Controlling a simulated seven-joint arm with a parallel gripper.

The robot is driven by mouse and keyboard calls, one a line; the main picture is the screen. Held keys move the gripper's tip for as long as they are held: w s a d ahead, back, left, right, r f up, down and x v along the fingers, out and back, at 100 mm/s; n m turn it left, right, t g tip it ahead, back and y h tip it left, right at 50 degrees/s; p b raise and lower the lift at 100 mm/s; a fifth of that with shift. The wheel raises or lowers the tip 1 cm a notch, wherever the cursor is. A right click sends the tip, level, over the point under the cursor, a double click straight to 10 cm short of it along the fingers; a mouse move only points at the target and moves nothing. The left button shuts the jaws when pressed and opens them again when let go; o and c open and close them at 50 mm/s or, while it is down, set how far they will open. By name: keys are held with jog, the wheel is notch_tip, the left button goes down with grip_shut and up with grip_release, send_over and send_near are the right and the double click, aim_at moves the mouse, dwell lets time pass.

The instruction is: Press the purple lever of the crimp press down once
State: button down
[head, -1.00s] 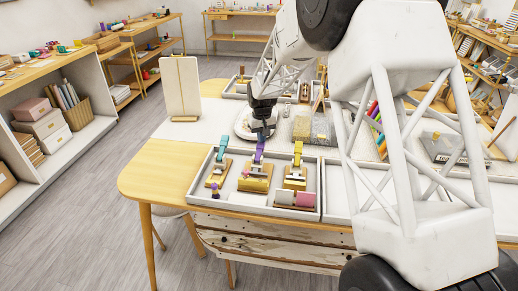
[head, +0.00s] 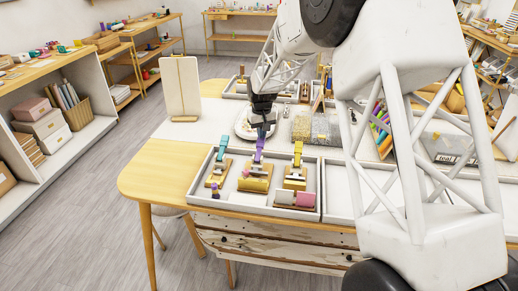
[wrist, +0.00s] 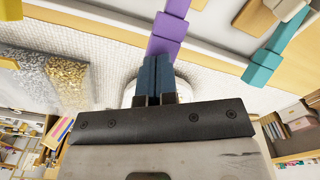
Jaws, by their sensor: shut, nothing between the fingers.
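The crimp press with the purple lever (head: 258,157) stands in the middle of a grey tray; its gold-coloured body (head: 254,184) is below the lever. The lever rises at a slant from the body. My gripper (head: 262,136) is shut and empty, pointing down just above and behind the lever's upper end. In the wrist view the two dark blue fingertips (wrist: 155,60) are together, right by the purple lever (wrist: 167,35). I cannot tell whether they touch it.
A press with a teal lever (head: 222,147) stands to the left and one with a yellow lever (head: 298,150) to the right. A pink and white roller (head: 295,198) lies at the tray's front right. A round white dish (head: 243,125) is behind the tray.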

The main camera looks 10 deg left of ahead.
jog(key=shift+s+r, duration=0.2)
jog(key=shift+r, duration=1.4)
jog(key=shift+r, duration=0.1)
jog(key=shift+r, duration=2.45)
jog(key=shift+r, duration=0.1)
notch_tip(320, 180, up, 8)
jog(key=shift+f, duration=0.2)
jog(key=shift+d, duration=0.1)
